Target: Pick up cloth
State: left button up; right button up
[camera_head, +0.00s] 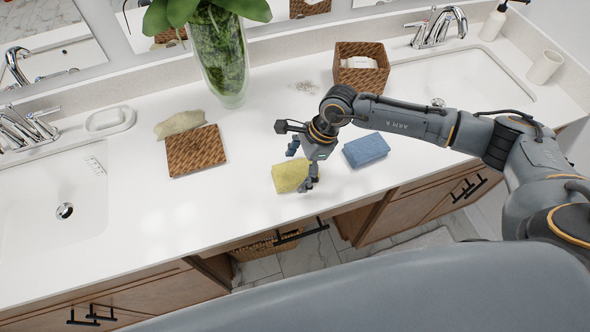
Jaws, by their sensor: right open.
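A folded yellow cloth (289,178) lies on the white counter near its front edge. My right gripper (303,163) reaches down just above and beside it, with its fingers spread; one finger is by the cloth's right side. I cannot tell whether they touch. A folded blue cloth (366,150) lies on the counter to the right, clear of the gripper. A rumpled beige cloth (180,124) lies at the left, behind a brown woven mat (196,158). My left gripper is not in view.
A glass vase (220,70) with a plant stands at the back, and a wicker basket (361,69) is right of it. Sinks lie left (50,225) and right (465,80), with chrome faucets. A white soap dish (106,120) is at left. The counter between mat and yellow cloth is clear.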

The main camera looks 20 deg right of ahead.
jog(key=shift+c, duration=0.7)
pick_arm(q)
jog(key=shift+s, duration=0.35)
pick_arm(e)
jog(key=c, duration=1.1)
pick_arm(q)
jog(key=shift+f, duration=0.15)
pick_arm(e)
jog(key=shift+r+b, duration=0.6)
jog(key=shift+b, duration=0.05)
jog(key=shift+r+b, duration=0.7)
pick_arm(q)
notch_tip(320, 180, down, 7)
jog(key=b, duration=0.5)
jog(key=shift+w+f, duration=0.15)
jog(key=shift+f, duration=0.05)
pick_arm(e)
jog(key=s+r, duration=1)
jog(key=s, duration=0.4)
jog(key=shift+d+r, duration=0.25)
jog(key=shift+d, duration=0.15)
